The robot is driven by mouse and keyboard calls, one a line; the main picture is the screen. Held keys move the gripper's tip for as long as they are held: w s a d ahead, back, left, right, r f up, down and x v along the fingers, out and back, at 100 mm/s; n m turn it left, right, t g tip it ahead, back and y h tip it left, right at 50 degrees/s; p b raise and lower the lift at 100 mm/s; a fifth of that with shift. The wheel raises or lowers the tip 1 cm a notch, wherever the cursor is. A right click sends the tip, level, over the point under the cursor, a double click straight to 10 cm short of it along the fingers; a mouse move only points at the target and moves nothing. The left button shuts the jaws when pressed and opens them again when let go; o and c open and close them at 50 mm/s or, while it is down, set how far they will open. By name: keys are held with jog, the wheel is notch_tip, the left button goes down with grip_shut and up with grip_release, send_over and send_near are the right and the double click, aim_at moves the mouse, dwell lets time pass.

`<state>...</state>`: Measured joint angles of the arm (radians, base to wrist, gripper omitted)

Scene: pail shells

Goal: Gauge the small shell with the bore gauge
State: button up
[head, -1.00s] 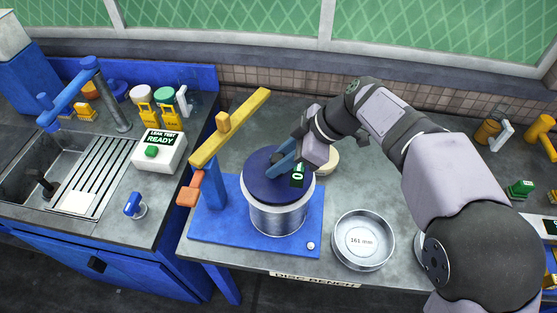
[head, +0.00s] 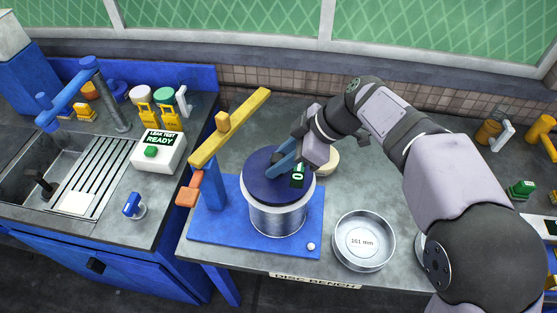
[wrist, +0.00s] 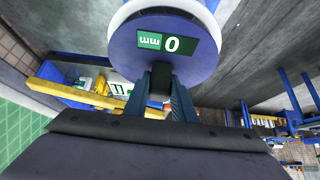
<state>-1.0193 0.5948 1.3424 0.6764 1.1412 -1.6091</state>
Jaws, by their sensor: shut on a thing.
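The bore gauge (head: 262,183) is a dark blue disc with a small green-and-black display. In the wrist view the gauge (wrist: 190,65) reads 0 mm. My gripper (head: 282,164) is shut on its grip from above; the fingers (wrist: 160,88) also show in the wrist view. A silver metal shell (head: 277,218) stands upright on a blue base plate, directly under the gauge. The disc covers the shell's top, so its opening is hidden. I cannot tell whether the gauge sits in the shell or just above it.
A yellow lever on a blue post (head: 213,185) stands close left of the shell. A shallow round metal pan (head: 364,262) marked 161 mm lies to the right. A cream round thing (head: 326,161) is partly hidden behind my gripper. The sink (head: 45,170) is at far left.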

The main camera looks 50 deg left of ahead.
jog(key=shift+f+b, duration=1.15)
jog(key=shift+b, duration=0.2)
dwell(0.4)
jog(key=o, duration=0.9)
jog(key=shift+w+r, duration=0.1)
jog(key=shift+b+v, duration=0.95)
jog(key=shift+v, duration=2.7)
